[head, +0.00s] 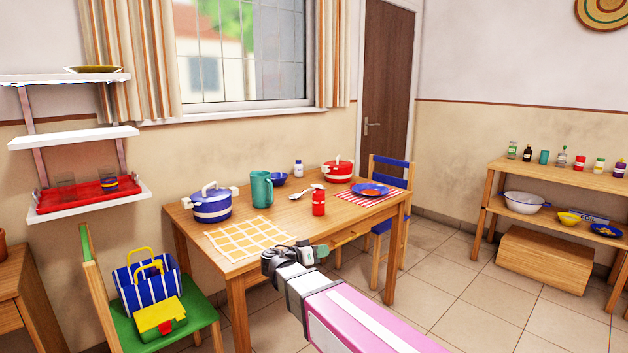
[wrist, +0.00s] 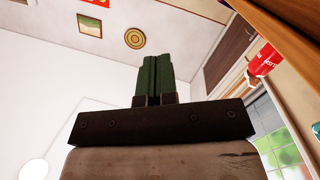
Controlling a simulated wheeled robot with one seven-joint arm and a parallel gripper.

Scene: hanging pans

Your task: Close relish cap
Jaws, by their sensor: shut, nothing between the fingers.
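A small red bottle (head: 318,206) with a pale band stands upright on the wooden table, near its front right part. It looks like the relish, but its label is too small to read in the head view. A red labelled container (wrist: 263,62) also shows at the right edge of the wrist view, probably the same bottle. I cannot tell how its cap sits. My gripper (head: 322,251) is at the table's front edge, nearer to me than the bottle and apart from it. In the wrist view its dark green fingers (wrist: 151,78) are together and empty.
The table (head: 205,226) also holds a blue pot (head: 211,207), a teal pitcher (head: 261,190), a red pot (head: 338,172), a yellow checked mat (head: 250,237) and a plate (head: 370,190) on a striped mat. Chairs stand at both ends. A shelf (head: 548,170) with several bottles is at right.

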